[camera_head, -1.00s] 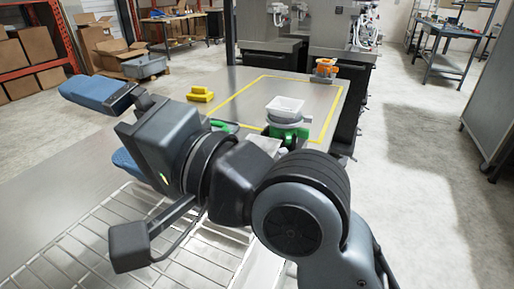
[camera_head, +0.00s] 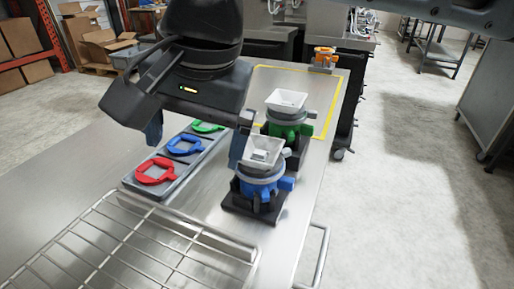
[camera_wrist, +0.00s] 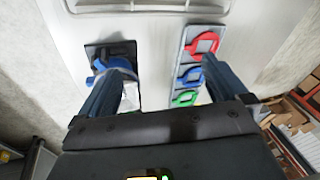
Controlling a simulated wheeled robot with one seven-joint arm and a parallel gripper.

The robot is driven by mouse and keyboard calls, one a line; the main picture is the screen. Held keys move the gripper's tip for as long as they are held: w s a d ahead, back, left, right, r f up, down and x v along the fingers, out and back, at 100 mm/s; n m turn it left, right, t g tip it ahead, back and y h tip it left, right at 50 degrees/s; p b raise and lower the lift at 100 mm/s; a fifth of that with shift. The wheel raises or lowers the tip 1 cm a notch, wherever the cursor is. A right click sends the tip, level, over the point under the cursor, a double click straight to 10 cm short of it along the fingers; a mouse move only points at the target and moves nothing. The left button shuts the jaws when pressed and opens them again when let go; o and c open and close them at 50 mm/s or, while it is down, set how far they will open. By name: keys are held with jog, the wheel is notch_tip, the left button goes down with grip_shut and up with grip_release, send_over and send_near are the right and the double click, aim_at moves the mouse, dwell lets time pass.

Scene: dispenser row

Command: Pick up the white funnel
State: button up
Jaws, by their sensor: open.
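Two white funnels show in the head view. One funnel (camera_head: 264,151) sits on the blue dispenser (camera_head: 262,187), and the other funnel (camera_head: 287,100) sits on the green dispenser (camera_head: 289,127) behind it. My gripper (camera_head: 196,137) is open and empty above the table, left of the funnels. Its right finger overlaps the left edge of the blue dispenser's funnel in the picture; I cannot tell whether they touch. In the wrist view, my gripper (camera_wrist: 165,66) has its left finger in front of the blue dispenser (camera_wrist: 112,63), hiding much of the funnel there.
A grey tray (camera_head: 136,182) holds red (camera_head: 155,171), blue (camera_head: 185,144) and green (camera_head: 207,127) ring-shaped pieces. A wire rack (camera_head: 110,245) lies at the front.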

aim_at(260, 151)
jog(key=w+d+h, duration=0.1)
jog(key=d, duration=0.1)
jog(key=w+d+r+m+h, duration=0.1)
jog(key=d, duration=0.1)
jog(key=w+d+r+m+h, duration=0.1)
jog(key=w+d, duration=0.1)
jog(key=shift+d+t+h, duration=0.25)
jog(key=shift+t+h, duration=0.05)
jog(key=shift+t, duration=0.1)
jog(key=shift+d, duration=0.15)
jog(key=x, duration=0.7)
jog(key=shift+w+f, duration=0.15)
jog(key=shift+w, duration=0.2)
jog(key=c, duration=1.1)
jog(key=shift+c, duration=0.3)
